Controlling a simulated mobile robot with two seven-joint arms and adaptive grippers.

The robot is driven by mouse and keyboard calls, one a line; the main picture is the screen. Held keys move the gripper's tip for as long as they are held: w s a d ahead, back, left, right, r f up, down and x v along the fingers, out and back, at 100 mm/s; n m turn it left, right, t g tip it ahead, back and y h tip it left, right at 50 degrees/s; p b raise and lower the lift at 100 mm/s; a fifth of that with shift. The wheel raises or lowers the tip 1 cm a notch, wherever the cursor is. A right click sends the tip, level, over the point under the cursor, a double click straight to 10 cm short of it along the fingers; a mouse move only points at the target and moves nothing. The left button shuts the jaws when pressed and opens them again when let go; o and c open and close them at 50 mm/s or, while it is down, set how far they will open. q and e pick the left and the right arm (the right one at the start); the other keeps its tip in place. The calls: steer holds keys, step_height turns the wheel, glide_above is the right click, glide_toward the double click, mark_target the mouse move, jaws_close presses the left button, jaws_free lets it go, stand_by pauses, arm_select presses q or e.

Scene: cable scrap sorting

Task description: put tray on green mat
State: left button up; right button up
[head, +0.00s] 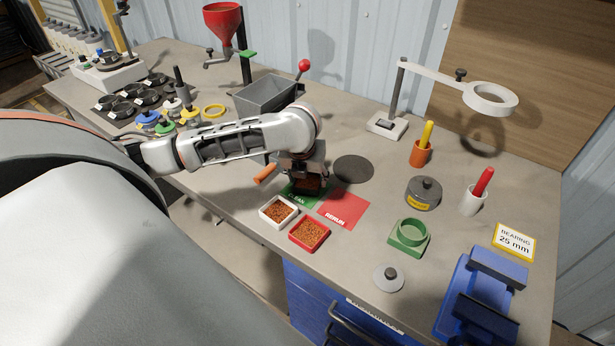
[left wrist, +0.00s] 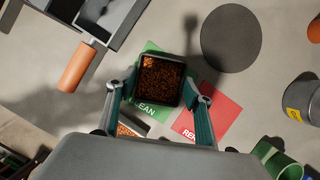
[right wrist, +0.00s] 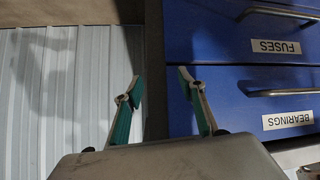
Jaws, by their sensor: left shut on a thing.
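A dark square tray (left wrist: 161,108) of copper-coloured granules is held between the fingers of my left gripper (left wrist: 160,100). In the head view the tray (head: 308,186) shows under my left gripper (head: 302,172), over the green mat (head: 292,196) marked CLEAN. The tray covers part of the mat (left wrist: 150,48) in the left wrist view. I cannot tell whether its base touches the mat. My right gripper (right wrist: 162,85) is open and empty, down by the blue drawers; it is not visible in the head view.
A red RERUN mat (head: 343,208) adjoins the green one. A white tray (head: 264,218) and a red tray (head: 297,238), both with granules, sit in front. A dark disc (head: 353,169) lies to the right.

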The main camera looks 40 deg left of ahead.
arm_select(q)
steer(key=o, duration=1.2)
steer(key=shift+f, duration=0.1)
steer(key=v, duration=1.2)
steer(key=shift+w, duration=0.1)
